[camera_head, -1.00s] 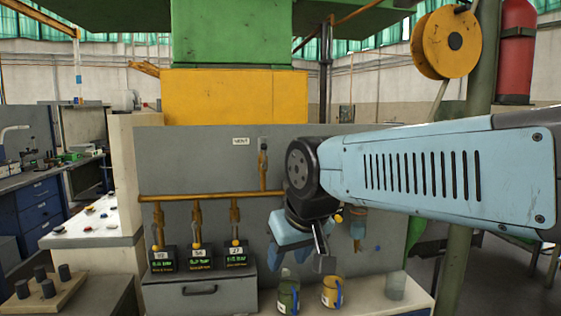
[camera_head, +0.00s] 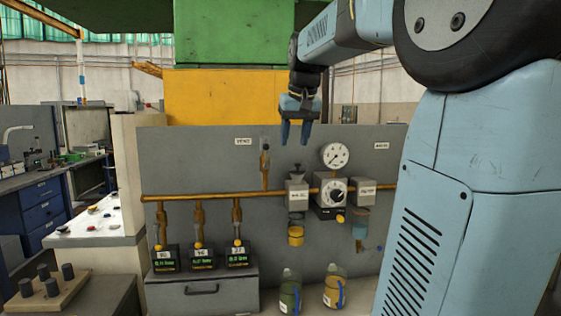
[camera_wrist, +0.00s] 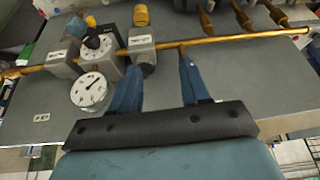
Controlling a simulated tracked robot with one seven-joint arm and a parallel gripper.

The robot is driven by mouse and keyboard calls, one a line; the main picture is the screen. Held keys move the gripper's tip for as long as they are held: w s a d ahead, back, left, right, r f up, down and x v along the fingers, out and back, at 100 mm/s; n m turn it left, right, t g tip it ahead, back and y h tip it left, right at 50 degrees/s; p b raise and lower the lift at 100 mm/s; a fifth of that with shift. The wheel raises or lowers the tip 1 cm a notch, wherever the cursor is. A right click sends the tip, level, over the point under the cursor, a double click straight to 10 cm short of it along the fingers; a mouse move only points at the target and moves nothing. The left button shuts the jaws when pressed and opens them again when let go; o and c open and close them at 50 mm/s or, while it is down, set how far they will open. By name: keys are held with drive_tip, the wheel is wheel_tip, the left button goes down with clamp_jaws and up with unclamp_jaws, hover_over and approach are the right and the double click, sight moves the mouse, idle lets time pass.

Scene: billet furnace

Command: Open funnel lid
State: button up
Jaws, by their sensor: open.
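A small dark funnel (camera_head: 297,173) sits on top of a grey box (camera_head: 297,191) on the pipe of the grey panel in the head view. A dark piece shows at the funnel's top; it is too small to tell how its lid stands. My gripper (camera_head: 295,140) hangs above the funnel, fingers pointing down, apart from it. In the wrist view my gripper (camera_wrist: 158,65) has its two blue fingers spread with nothing between them. The grey box (camera_wrist: 141,42) shows near the left finger there, and the funnel is partly hidden by that finger.
A round gauge (camera_head: 335,155) and a dial box (camera_head: 331,194) stand right of the funnel. A valve (camera_head: 264,162) stands to its left. The copper pipe (camera_head: 220,196) runs along the panel. Two jars (camera_head: 334,290) stand below on the ledge.

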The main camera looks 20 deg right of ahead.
drive_tip(key=w+d+r, duration=0.3)
drive_tip(key=w+d, duration=0.3)
drive_tip(key=w, duration=0.1)
approach(297, 167)
drive_tip(key=shift+m+g+h, duration=0.3)
drive_tip(key=shift+m, duration=0.1)
drive_tip(key=x, duration=0.4)
drive_tip(key=w+x, duration=0.1)
drive_tip(key=x, duration=0.3)
drive_tip(key=shift+w+r, duration=0.1)
drive_tip(key=shift+r, duration=0.2)
drive_tip(key=shift+c, duration=0.2)
clamp_jaws()
